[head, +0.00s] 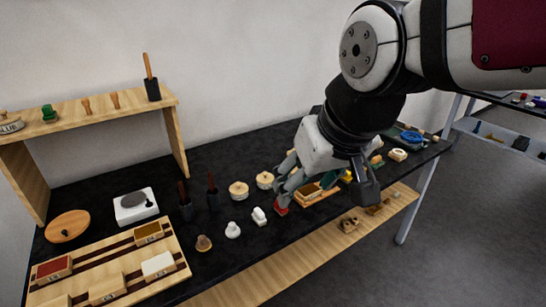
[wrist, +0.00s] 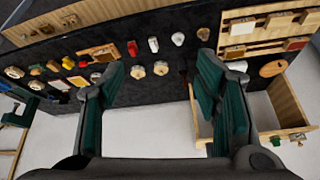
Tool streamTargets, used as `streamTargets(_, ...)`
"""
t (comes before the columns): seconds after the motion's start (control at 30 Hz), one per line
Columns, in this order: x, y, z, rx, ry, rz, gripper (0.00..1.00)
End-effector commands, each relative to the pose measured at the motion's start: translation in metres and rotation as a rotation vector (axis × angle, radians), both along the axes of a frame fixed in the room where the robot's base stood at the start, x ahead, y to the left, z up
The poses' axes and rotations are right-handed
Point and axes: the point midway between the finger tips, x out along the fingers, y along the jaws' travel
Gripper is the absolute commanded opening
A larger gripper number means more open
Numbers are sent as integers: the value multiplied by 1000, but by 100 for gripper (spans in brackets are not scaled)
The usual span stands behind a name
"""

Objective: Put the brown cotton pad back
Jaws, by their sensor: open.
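The brown cotton pad (head: 203,243) is a small domed brown piece standing on the black table, just right of the wooden tray. It also shows in the wrist view (wrist: 203,33), at the end of a row with two white pads (head: 232,230) and a red one (head: 281,206). My gripper (head: 300,188) is over the table to the right of the brown pad, near the red one, and apart from the brown pad. In the wrist view my gripper (wrist: 162,78) has its green-padded fingers spread wide with nothing between them.
A wooden tray (head: 122,262) with red, brown and white blocks lies at the left. Two round tan pots (head: 238,191), dark brush holders and a white scale (head: 135,206) stand behind the pads. A small wooden box (head: 318,194) is beside my gripper. A shelf (head: 95,108) stands at back left.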

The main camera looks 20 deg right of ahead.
Motion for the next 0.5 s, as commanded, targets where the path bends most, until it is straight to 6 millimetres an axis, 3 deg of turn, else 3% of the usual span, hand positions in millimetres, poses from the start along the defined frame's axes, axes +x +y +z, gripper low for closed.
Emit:
streamTargets(0.1, -35, -13, 7, -14, -18, -28, 58)
streamTargets(0.2, -55, -19, 7, -25, -21, -43, 58)
streamTargets(0.33, -67, -22, 6, -31, -22, -52, 58)
streamTargets(0.5, -69, -23, 6, -33, -21, -54, 58)
